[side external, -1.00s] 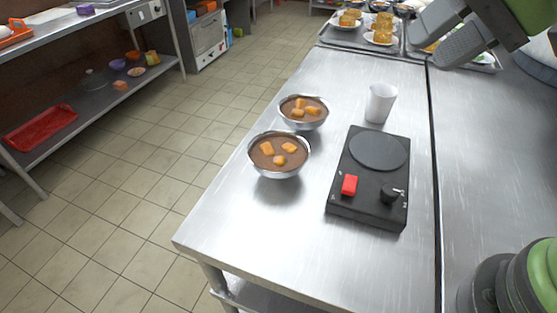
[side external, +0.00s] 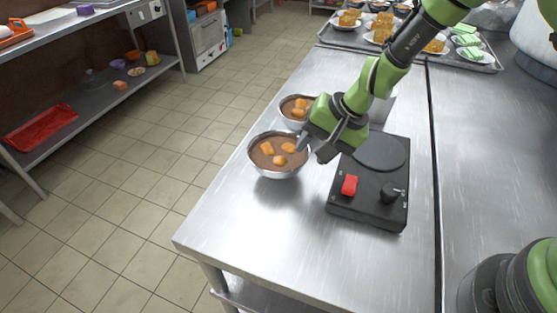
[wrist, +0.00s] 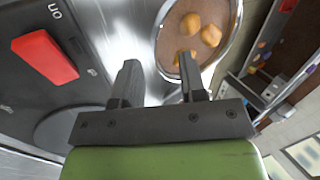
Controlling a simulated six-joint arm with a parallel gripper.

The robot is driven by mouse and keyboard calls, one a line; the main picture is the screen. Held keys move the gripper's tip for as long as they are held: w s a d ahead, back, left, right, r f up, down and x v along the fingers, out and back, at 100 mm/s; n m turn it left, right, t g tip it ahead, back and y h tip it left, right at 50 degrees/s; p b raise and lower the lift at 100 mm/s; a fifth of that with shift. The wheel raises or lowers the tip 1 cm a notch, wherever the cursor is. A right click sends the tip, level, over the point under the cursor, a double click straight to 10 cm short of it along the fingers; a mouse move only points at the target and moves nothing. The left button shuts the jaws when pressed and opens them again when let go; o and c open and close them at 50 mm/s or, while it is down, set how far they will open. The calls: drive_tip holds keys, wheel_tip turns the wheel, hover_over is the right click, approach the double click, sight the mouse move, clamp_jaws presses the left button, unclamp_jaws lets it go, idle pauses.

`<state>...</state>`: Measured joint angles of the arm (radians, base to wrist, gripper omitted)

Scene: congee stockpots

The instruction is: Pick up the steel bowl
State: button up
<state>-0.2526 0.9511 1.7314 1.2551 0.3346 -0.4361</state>
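Two steel bowls stand on the steel table, each holding brown liquid with orange chunks. The nearer steel bowl (side external: 279,172) is upright near the table's left edge. The farther steel bowl (side external: 287,119) is behind it, its right side hidden by my arm. My gripper (side external: 312,153) is at the nearer bowl's right rim, tilted down.
A black hot plate (side external: 345,207) with a red switch (side external: 349,185) and a knob is right of the bowls. A white cup (side external: 382,108) is mostly hidden behind my arm. Trays (side external: 338,37) of food stand at the back. The table front is clear.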

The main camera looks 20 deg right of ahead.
sight(300, 163)
drive_tip(key=shift+x, duration=2.95)
drive_tip(key=shift+w+d, duration=0.15)
drive_tip(key=shift+d, duration=0.05)
clamp_jaws()
